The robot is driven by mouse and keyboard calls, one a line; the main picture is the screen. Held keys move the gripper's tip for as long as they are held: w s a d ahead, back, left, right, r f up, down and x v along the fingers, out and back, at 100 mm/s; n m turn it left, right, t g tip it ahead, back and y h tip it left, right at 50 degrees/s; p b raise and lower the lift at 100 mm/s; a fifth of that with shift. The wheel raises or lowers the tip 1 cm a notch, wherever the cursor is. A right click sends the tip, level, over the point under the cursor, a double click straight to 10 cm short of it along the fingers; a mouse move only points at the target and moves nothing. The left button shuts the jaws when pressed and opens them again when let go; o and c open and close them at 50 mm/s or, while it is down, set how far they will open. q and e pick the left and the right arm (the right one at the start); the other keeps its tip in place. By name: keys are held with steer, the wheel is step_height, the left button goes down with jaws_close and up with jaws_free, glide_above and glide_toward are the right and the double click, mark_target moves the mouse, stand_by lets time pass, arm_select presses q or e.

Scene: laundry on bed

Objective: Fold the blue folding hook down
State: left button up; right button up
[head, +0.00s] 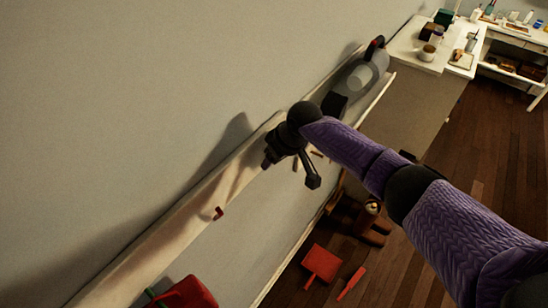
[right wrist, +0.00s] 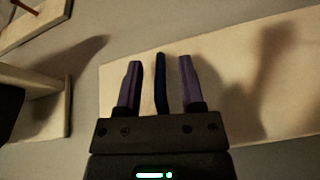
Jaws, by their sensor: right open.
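The blue folding hook (right wrist: 161,84) shows in the right wrist view as a dark blue upright bar in front of the pale wall board (right wrist: 230,75). My right gripper (right wrist: 160,72) is open, with one purple finger on each side of the hook and a visible gap to both. I cannot tell how far the hook is folded. In the head view my right gripper (head: 268,163) is at the board (head: 140,262), and the hook is hidden or too small to tell there. My left gripper is not in view.
A red hook (head: 218,213) is on the board at lower left, with a red bag (head: 187,294) below. A grey vacuum (head: 358,76) is up the board. A red dustpan (head: 322,262) and brush (head: 351,283) lie below. A white cabinet (head: 410,48) stands beyond.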

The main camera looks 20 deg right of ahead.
jaws_close()
steer(key=shift+w+r, duration=0.1)
stand_by(1.2)
